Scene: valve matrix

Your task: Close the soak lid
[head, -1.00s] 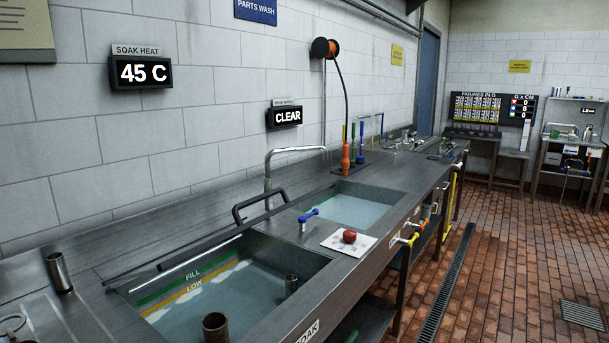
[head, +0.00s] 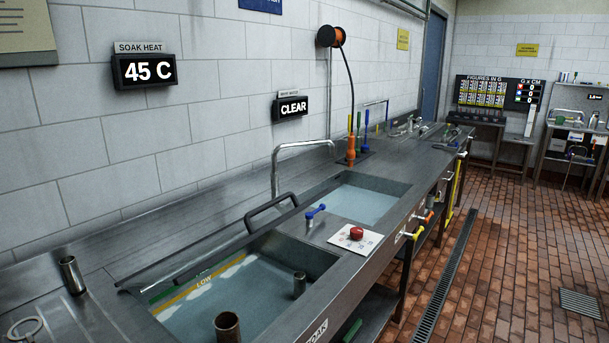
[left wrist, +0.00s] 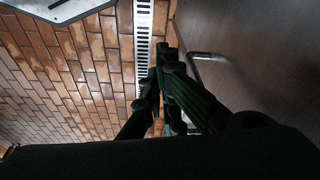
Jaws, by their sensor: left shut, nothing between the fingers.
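The soak tank (head: 325,262) is in the near part of the steel bench in the head view, with water in it. The soak lid (head: 190,262) shows as a narrow, almost edge-on panel along the tank's back side, with a dark bar handle (head: 270,208) at its top. The tank's mouth is uncovered. My left gripper (left wrist: 163,75) shows only in the left wrist view; its dark fingers are together and empty, over the brick floor. It is not touching the lid in any view. My right gripper is not in view.
Two upright pipes (head: 228,327) (head: 299,285) stand in the tank. Beyond it are a blue-handled valve (head: 315,213), a red button (head: 356,233), a faucet (head: 277,165) and a second basin (head: 365,200). In the wrist view, a bent metal bar (left wrist: 207,57) is beside the fingers.

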